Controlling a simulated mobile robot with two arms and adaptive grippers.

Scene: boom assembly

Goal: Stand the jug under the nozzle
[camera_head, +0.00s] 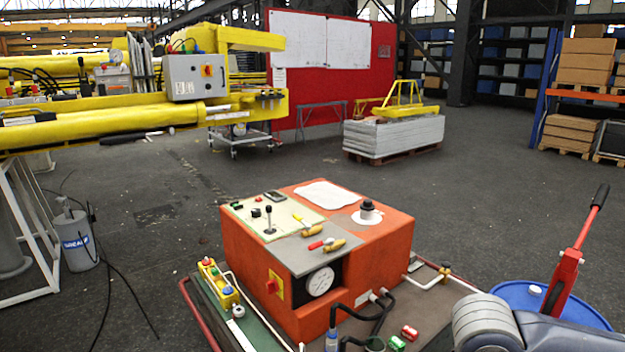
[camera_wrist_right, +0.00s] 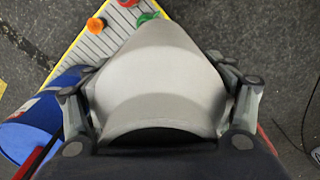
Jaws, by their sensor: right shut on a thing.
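In the right wrist view my right gripper (camera_wrist_right: 160,108) is shut on a pale grey, rounded metal thing (camera_wrist_right: 155,65), which looks like the jug. One finger is on each side of it. Its far end and base are hidden from this angle. In the head view a blue drum (camera_head: 520,294) with a red hand pump (camera_head: 572,262) stands at the lower right, partly behind my grey arm. No nozzle can be made out clearly on it. My left gripper is in neither view.
An orange machine (camera_head: 258,248) with a gauge and hoses fills the middle front. Yellow booms (camera_head: 100,128) stand at the left. The right wrist view shows a yellow-edged grating (camera_wrist_right: 110,32) with coloured knobs and a blue cylinder (camera_wrist_right: 40,125). Open floor lies behind the machine.

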